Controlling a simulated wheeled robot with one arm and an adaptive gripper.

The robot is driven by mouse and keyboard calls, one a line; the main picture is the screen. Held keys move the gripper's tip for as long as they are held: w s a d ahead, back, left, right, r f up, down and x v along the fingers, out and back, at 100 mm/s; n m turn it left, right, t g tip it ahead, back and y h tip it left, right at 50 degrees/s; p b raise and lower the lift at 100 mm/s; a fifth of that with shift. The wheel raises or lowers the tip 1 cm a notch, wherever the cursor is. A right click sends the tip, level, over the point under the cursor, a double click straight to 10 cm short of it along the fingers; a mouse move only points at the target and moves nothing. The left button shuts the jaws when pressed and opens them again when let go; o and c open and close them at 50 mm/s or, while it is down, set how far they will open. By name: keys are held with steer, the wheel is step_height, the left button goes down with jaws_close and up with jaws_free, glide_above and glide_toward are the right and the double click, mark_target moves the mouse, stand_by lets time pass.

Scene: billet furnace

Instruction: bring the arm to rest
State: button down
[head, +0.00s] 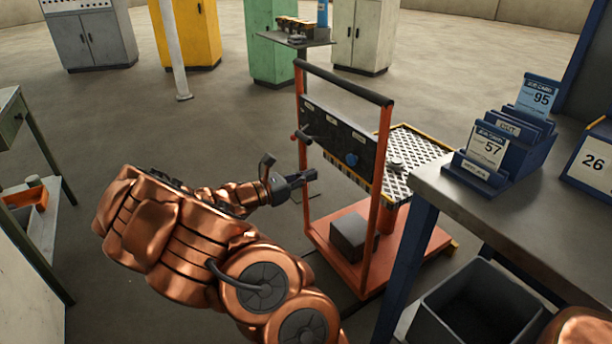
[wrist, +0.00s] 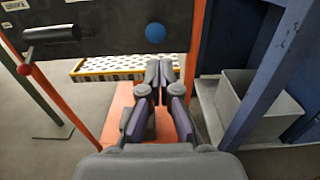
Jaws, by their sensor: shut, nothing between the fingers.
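My copper-coloured arm reaches across the floor in the head view, and my gripper (head: 308,176) is at its end, just in front of the orange-framed cart. In the wrist view my gripper (wrist: 159,72) is shut, with its fingertips together and nothing between them. It points below the cart's dark control panel (head: 338,138). The panel also shows at the top of the wrist view (wrist: 100,30), with a blue knob and a red-ended lever. I cannot tell whether the fingers touch the cart.
The cart's orange frame (head: 303,210) stands close ahead, with a perforated plate (head: 410,150) behind it. A workbench (head: 450,200) with a blue job-card rack (head: 505,145) is at right, above a grey bin (head: 475,305). Open floor lies at left and behind.

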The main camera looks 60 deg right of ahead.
steer(key=shift+w+a, duration=0.15)
steer(key=shift+a, duration=0.15)
stand_by(0.5)
steer(key=s+a+r+m+y, duration=0.2)
steer(key=s+a+m+y, duration=0.5)
steer(key=a, duration=0.5)
steer(key=s+a+f+m+t+y, duration=0.25)
steer(key=a+y, duration=0.25)
steer(key=a, duration=1)
steer(key=s+a+f+m+t+y, duration=0.2)
steer(key=s+a+m+t+y, duration=0.15)
steer(key=a, duration=1.15)
step_height(320, 180, up, 25)
steer(key=s+a+p, duration=0.1)
steer(key=s+p, duration=0.1)
steer(key=p, duration=2.1)
steer(key=shift+y, duration=0.45)
steer(key=shift+d+f, duration=0.1)
steer(key=shift+d, duration=0.05)
